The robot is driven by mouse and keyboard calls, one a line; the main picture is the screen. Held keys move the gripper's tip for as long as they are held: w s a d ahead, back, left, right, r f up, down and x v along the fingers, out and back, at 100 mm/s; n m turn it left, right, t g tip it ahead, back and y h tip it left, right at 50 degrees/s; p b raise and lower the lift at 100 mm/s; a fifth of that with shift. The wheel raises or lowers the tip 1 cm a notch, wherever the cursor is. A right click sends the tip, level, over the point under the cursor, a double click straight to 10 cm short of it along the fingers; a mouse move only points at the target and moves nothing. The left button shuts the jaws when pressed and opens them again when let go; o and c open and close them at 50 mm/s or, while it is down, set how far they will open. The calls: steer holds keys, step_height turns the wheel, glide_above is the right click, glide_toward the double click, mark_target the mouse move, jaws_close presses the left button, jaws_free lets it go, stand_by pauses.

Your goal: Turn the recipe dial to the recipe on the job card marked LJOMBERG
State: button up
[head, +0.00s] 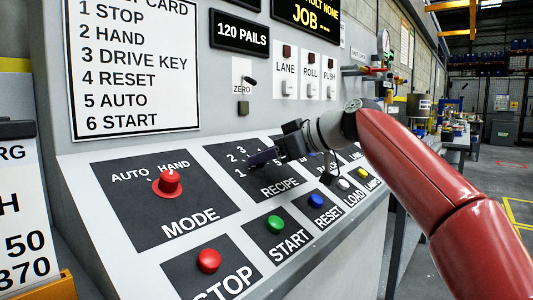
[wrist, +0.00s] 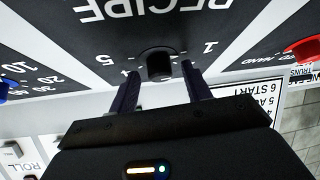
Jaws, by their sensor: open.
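The black recipe dial (wrist: 158,62) shows in the wrist view on the dark RECIPE plate (wrist: 110,35), with a 1 printed to one side of it. My gripper (wrist: 161,72) is open, with one finger on each side of the dial; I cannot tell whether they touch it. The dial's pointer direction is not clear. In the head view my gripper (head: 262,157) is at the RECIPE plate (head: 283,186) and hides the dial. A job card (head: 18,205) at the left edge is cut off; only "RG", "H", "50" and "370" show.
The red MODE knob (head: 168,182) is left of the recipe plate. Below are the red STOP (head: 209,261), green START (head: 275,224) and blue RESET (head: 315,201) buttons. A numbered step card (head: 133,70) and small switches are on the upright panel above.

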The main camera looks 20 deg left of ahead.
steer(key=shift+w+a+f, duration=0.1)
steer(key=shift+a+f, duration=0.05)
steer(key=shift+a, duration=0.05)
steer(key=shift+c, duration=0.3)
steer(key=c, duration=0.9)
steer(key=shift+c, duration=0.2)
